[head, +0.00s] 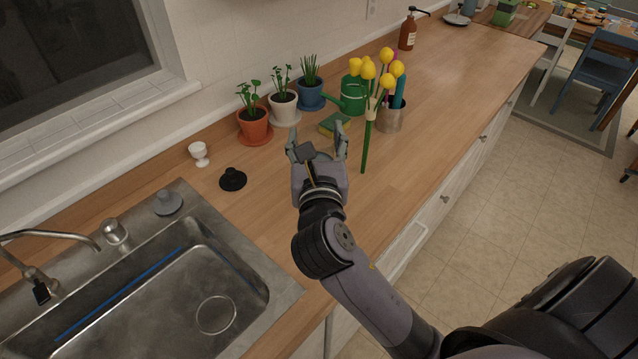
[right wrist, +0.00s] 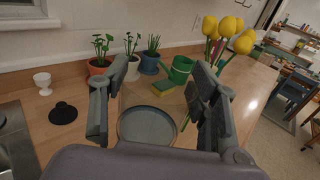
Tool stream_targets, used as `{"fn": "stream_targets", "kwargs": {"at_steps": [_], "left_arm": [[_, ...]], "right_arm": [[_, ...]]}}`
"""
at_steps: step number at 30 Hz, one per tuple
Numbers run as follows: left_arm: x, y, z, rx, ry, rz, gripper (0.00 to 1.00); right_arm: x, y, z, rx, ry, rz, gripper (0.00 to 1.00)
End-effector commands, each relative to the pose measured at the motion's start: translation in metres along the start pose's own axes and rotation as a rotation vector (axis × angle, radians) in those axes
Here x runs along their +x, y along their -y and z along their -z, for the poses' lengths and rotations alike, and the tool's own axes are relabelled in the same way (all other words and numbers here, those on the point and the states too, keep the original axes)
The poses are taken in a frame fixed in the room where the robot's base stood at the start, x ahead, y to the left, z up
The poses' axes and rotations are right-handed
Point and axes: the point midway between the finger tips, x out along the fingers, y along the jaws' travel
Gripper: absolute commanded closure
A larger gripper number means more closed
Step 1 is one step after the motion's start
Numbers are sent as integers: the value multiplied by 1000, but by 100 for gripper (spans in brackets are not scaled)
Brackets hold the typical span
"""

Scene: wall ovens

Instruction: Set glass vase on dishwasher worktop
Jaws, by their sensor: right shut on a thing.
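In the right wrist view, a clear glass vase (right wrist: 147,126) sits between the fingers of my right gripper (right wrist: 160,72), its round end facing the camera. The gripper is shut on it. In the head view my right gripper (head: 317,138) is over the wooden worktop (head: 440,85), and the glass is hard to make out there. I cannot tell whether the vase touches the worktop. Yellow tulips (head: 369,72) with green stems stand just right of the gripper; they also show in the wrist view (right wrist: 222,35). My left gripper is not in view.
Potted plants (head: 254,124), a green watering can (head: 353,95), a sponge (head: 334,122) and a metal utensil cup (head: 391,117) stand behind the gripper. A white egg cup (head: 199,153) and black stopper (head: 233,179) are left, beside the sink (head: 150,300). The worktop's right part is mostly clear.

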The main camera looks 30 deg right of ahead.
Motion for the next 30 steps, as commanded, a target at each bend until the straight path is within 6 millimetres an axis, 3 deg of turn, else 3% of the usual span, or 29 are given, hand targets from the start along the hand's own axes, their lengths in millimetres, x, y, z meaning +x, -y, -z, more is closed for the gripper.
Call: {"fn": "stream_targets", "kwargs": {"at_steps": [3, 9, 14, 23, 30], "left_arm": [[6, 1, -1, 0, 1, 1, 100], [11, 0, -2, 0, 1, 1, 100], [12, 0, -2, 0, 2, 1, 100], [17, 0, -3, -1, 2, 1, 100], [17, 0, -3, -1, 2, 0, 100]], "right_arm": [[0, 1, 32, -5, 0, 1, 100], [0, 0, 67, -3, 3, -2, 100], [0, 0, 77, 1, 5, 0, 100], [0, 0, 116, -2, 4, -1, 100], [0, 0, 119, 1, 6, -2, 100]]}}
